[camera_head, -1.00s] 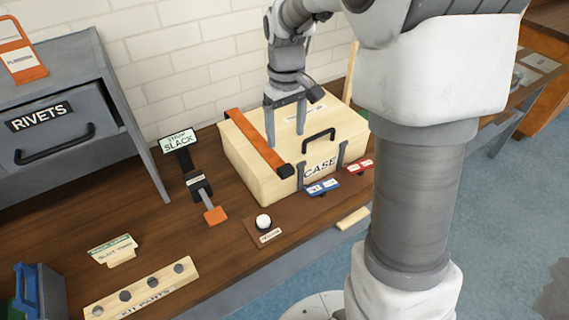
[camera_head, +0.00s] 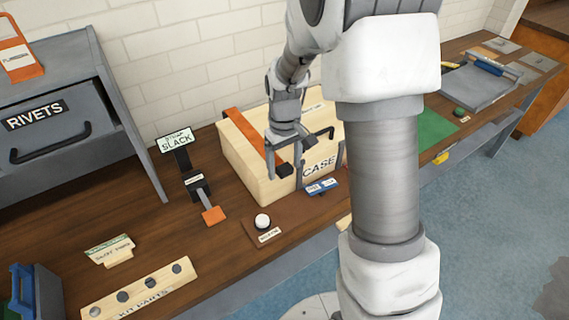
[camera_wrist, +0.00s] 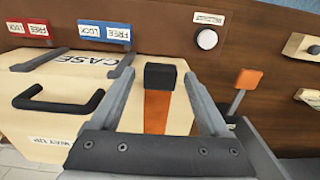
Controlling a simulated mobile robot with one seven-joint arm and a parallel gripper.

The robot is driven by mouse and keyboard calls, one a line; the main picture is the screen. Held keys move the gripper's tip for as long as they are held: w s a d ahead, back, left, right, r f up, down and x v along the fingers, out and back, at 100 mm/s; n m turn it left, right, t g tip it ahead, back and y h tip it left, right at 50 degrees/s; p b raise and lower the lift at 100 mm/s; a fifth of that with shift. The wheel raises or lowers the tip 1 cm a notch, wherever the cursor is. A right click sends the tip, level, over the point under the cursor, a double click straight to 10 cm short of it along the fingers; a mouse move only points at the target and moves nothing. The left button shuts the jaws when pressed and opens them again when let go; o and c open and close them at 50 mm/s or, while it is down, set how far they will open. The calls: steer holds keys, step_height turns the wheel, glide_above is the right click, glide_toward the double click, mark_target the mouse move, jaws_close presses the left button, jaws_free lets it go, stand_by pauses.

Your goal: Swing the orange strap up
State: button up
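The orange strap (camera_head: 246,136) lies across the top of the pale wooden case (camera_head: 245,168) and ends in a black tip (camera_head: 284,171) at the case's front edge. In the wrist view the strap (camera_wrist: 157,110) runs between my fingers, with its black tip (camera_wrist: 160,76) centred between the fingertips. My gripper (camera_head: 284,165) points down over the front edge of the case. In the wrist view my gripper (camera_wrist: 158,82) is open, one finger on each side of the strap end, with visible gaps. Whether the fingertips reach below the tip is unclear.
A sign reading SLACK (camera_head: 176,141) stands left of an orange-ended lever (camera_head: 213,215). A white button (camera_head: 262,221) sits in front. A grey RIVETS cabinet (camera_head: 60,110) stands at left.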

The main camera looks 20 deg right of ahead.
jaws_close()
stand_by(1.2)
